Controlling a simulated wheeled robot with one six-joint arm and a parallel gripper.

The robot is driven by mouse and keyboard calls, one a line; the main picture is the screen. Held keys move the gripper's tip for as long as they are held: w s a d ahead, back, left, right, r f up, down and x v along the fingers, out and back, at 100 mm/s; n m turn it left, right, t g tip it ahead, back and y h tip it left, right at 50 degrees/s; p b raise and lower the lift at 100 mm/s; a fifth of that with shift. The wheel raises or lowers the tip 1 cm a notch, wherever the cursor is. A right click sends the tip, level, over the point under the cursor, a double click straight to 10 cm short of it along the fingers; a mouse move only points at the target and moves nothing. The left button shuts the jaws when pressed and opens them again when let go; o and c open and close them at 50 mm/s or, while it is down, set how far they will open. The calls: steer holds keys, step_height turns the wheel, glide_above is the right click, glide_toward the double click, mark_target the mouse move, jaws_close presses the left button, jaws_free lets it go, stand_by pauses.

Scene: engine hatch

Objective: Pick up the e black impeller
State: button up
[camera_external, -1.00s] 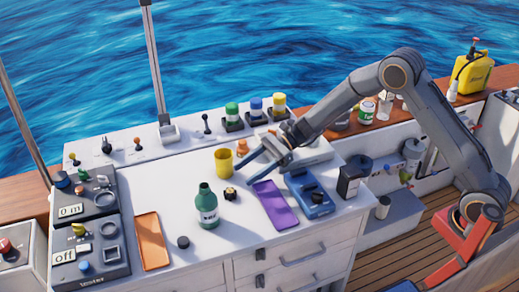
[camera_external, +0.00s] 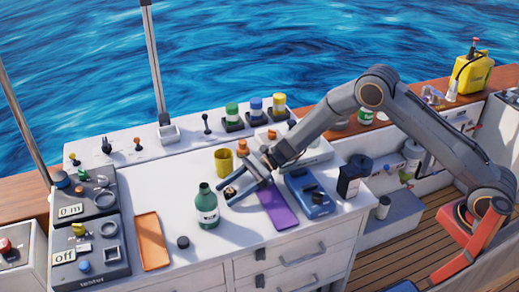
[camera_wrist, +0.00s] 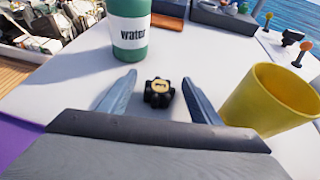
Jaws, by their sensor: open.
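The black impeller (camera_wrist: 158,93) is a small dark, lobed piece with a pale yellow centre. It rests on the white worktop, and in the wrist view it lies between the two fingers of my open gripper (camera_wrist: 158,98), with a gap on each side. In the external view the impeller (camera_external: 230,190) shows between the fingertips of my gripper (camera_external: 232,194), just right of the green bottle. No finger visibly touches it. I cannot tell the exact height of the fingers above the worktop.
A green water bottle (camera_wrist: 130,32) stands just beyond the impeller. A yellow cup (camera_wrist: 270,98) stands close to the right finger in the wrist view. An orange tray (camera_external: 151,241) lies farther left.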

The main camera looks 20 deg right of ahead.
steer(key=c, duration=1.1)
steer(key=shift+r, duration=0.1)
steer(key=shift+c, duration=0.2)
